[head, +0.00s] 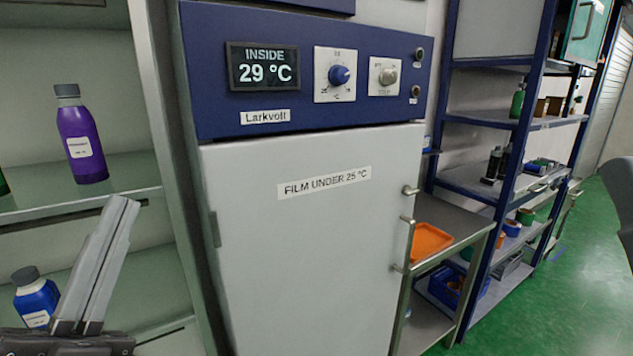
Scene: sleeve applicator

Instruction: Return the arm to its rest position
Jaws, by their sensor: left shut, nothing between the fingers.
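My left gripper (122,208) is at the lower left, its two grey fingers pointing up and shut together with nothing between them. It is in front of the open shelves, left of the white cabinet door (310,250). The door is shut and labelled "FILM UNDER 25 °C". The blue control panel (300,22) above it has a display (263,66) reading "INSIDE 29 °C", a blue dial (339,75) and a grey switch knob (389,76). In the picture the gripper is apart from the door and the panel. My right gripper is not in view.
A purple bottle (82,140) stands on the left shelf; a blue bottle (36,300) is lower, close beside the gripper in the picture. An orange tray (430,241) lies on a metal table right of the cabinet. Blue-framed shelving (468,190) stands beyond. Green floor (575,285) is clear at right.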

